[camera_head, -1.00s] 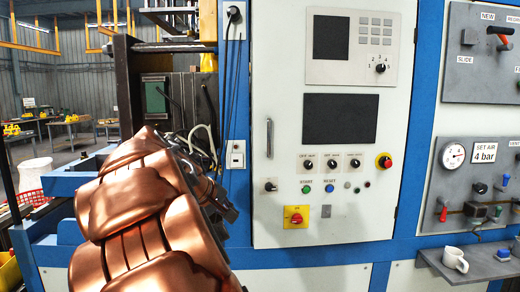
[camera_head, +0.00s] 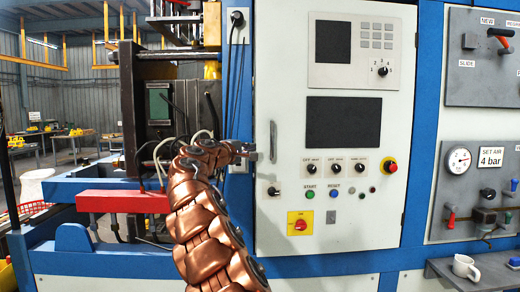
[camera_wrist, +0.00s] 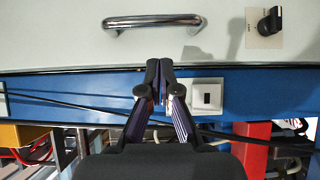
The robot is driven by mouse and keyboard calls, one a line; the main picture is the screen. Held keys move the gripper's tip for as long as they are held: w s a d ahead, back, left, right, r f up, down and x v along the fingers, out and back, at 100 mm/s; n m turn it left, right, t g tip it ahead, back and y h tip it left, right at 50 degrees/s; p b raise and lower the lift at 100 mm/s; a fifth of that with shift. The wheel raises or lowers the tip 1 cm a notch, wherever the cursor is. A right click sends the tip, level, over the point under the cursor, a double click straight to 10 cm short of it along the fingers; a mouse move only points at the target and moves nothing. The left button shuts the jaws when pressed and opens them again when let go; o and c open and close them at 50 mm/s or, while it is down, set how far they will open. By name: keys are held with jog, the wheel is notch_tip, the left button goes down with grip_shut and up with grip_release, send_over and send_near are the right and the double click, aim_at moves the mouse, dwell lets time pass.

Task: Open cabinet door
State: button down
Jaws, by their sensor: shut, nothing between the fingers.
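The white cabinet door (camera_head: 282,75) is closed, with screens and buttons on its face. Its vertical metal handle (camera_head: 273,141) is near the door's left edge. In the wrist view the handle (camera_wrist: 150,22) is a shiny bar across the top, above the fingertips, on the pale door panel (camera_wrist: 60,45). My gripper (camera_head: 252,153) is just left of the handle in the head view. In the wrist view my gripper (camera_wrist: 159,68) has its fingertips together, empty, over the door's edge and the blue frame. The fingers look apart from the handle.
A black knob (camera_head: 273,191) sits below the handle and also shows in the wrist view (camera_wrist: 270,21). A white socket box (camera_wrist: 207,95) is on the blue frame beside the fingers. A red beam (camera_head: 122,201) is at the left.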

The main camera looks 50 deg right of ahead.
aim_at(266, 145)
jog(key=shift+w+d+p, duration=0.15)
jog(key=shift+d+p, duration=1)
jog(key=shift+d, duration=1.25)
jog(key=shift+w+d+p, duration=0.15)
jog(key=shift+d+p, duration=1)
jog(key=shift+d, duration=1.2)
jog(key=shift+d, duration=0.15)
jog(key=shift+s, duration=0.25)
